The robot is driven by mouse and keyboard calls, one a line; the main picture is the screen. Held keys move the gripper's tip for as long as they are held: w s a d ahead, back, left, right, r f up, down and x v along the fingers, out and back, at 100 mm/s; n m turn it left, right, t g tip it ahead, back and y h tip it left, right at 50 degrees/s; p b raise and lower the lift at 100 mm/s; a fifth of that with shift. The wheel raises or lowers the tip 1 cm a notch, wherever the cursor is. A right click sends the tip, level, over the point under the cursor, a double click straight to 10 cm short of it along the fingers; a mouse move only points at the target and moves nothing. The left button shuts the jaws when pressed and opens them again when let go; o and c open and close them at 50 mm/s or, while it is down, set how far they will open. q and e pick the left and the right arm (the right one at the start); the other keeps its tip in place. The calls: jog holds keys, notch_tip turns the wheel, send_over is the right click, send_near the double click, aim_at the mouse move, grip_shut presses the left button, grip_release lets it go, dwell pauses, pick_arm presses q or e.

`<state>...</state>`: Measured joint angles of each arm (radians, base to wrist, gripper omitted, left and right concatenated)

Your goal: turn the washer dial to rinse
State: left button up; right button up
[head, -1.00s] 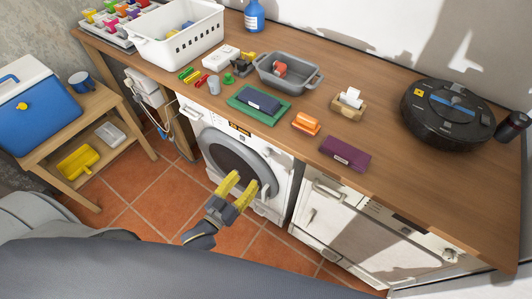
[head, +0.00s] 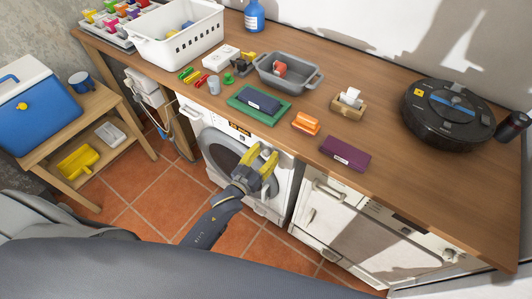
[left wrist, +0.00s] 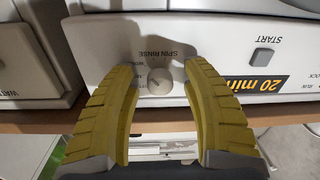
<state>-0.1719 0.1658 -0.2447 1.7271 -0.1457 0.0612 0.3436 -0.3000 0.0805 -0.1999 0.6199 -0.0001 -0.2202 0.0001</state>
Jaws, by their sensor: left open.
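The white washer (head: 192,116) stands under the wooden counter, with its round dark door (head: 222,150) facing out. My left gripper (head: 262,155) is open, its yellow fingers in front of the upper right of the washer. In the left wrist view, a pale round dial (left wrist: 159,82) shows between the spread fingers of my left gripper (left wrist: 161,66), which look clear of it. The dial's pointer is too unclear to read. My right gripper is out of view.
A START button (left wrist: 263,56) and a "20 min" display (left wrist: 262,86) sit right of the dial. A second white appliance (head: 350,222) stands right of the washer. The counter (head: 400,190) above holds a purple box (head: 345,153) and a robot vacuum (head: 447,114).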

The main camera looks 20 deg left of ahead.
pick_arm(q)
jog(key=shift+o, duration=0.2)
jog(key=shift+w, duration=0.1)
grip_shut()
jog(key=shift+m, duration=2)
jog(key=shift+c, duration=0.2)
grip_release()
